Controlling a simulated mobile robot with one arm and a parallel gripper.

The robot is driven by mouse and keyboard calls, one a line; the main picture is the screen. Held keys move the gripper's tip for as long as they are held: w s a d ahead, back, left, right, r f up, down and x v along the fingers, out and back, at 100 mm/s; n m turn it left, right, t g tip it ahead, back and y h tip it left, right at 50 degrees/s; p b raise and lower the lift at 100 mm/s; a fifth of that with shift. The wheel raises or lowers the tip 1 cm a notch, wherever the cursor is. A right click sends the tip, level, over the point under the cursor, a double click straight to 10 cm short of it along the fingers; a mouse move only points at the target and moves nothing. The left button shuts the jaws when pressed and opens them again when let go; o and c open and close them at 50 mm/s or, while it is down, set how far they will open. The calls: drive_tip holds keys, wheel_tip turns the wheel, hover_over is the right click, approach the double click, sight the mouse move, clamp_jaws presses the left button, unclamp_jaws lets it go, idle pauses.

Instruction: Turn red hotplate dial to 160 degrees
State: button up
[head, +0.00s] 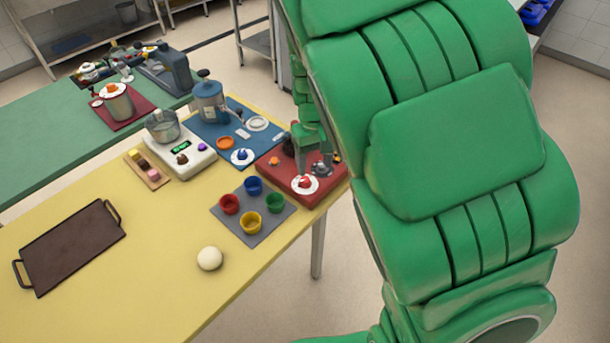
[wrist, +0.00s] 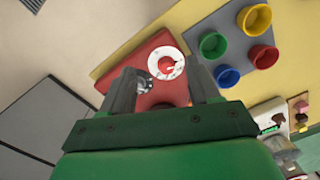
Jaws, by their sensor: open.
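The red hotplate (head: 309,193) stands at the right end of the yellow table. Its dial (head: 305,184) is a white disc with a red knob, on the front part of the hotplate. The dial also shows in the wrist view (wrist: 166,63), close to the fingertips. My gripper (wrist: 162,80) is open above the hotplate, its two grey fingers apart. The dial lies just beyond and between the fingertips, and I cannot tell whether they touch it. The dial's markings are too small to read. In the head view my green arm hides part of the hotplate.
A grey mat (head: 233,227) with red, blue, yellow and green cups lies beside the hotplate. A white scale (head: 197,160) with a pot and a blue board (head: 205,133) stand behind. A white ball (head: 209,258) and a dark tray (head: 70,247) lie on the table.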

sight(305, 179)
drive_tip(key=shift+n+t, duration=0.3)
drive_tip(key=w, duration=0.1)
drive_tip(key=w+a+f, duration=0.2)
drive_tip(key=w, duration=0.1)
drive_tip(key=shift+f, duration=4)
drive_tip(key=shift+c, duration=0.2)
drive_tip(key=c, duration=1)
